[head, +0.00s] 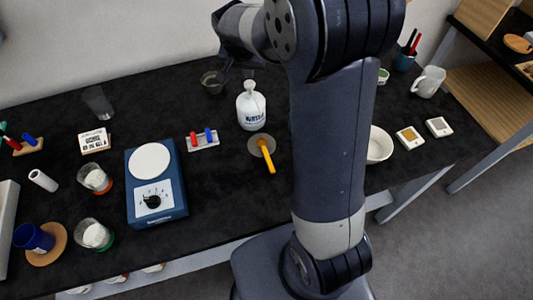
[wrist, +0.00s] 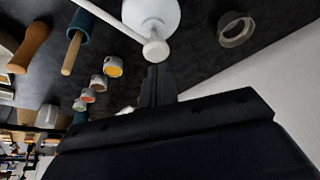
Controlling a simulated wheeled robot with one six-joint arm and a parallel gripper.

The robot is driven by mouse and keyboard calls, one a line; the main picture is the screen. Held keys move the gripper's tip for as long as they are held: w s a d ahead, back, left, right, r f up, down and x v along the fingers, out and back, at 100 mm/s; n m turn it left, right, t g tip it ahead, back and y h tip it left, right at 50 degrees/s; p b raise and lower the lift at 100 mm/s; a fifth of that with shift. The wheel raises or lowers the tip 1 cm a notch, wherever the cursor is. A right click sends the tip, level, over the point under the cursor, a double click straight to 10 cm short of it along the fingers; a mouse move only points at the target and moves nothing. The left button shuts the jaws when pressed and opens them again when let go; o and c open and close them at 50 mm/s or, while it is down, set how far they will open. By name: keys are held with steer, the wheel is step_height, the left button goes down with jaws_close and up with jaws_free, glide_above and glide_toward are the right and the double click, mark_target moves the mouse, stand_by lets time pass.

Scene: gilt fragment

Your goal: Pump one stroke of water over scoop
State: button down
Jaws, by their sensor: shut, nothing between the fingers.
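The white pump bottle (head: 251,110) with a dark printed label stands upright near the back middle of the black bench. In the wrist view its white body (wrist: 152,12) and pump head with a long spout (wrist: 118,27) show close up. The scoop (head: 268,161), with an orange handle, lies just in front of the bottle, its head at a round grey disc. My gripper (wrist: 154,68) is shut and empty, its fingertips right by the pump head's round end; I cannot tell whether they touch. In the head view my wrist (head: 230,45) is above and left of the bottle.
A dark round cup (head: 213,83) stands behind and left of the bottle. A rack (head: 203,141) with red and blue pieces and a blue scale (head: 156,205) lie to the left. A white bowl (head: 379,146) is right, partly behind my arm.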

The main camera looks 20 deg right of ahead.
mark_target(250, 82)
stand_by(0.4)
steer(key=shift+f+b, duration=1.4)
steer(key=shift+f, duration=0.15)
steer(key=shift+r, duration=0.2)
steer(key=shift+r+p, duration=1)
steer(key=shift+r, duration=0.25)
steer(key=shift+r, duration=0.1)
step_height(250, 82, up, 6)
steer(key=p, duration=0.3)
steer(key=shift+p, duration=0.4)
steer(key=shift+f, duration=0.2)
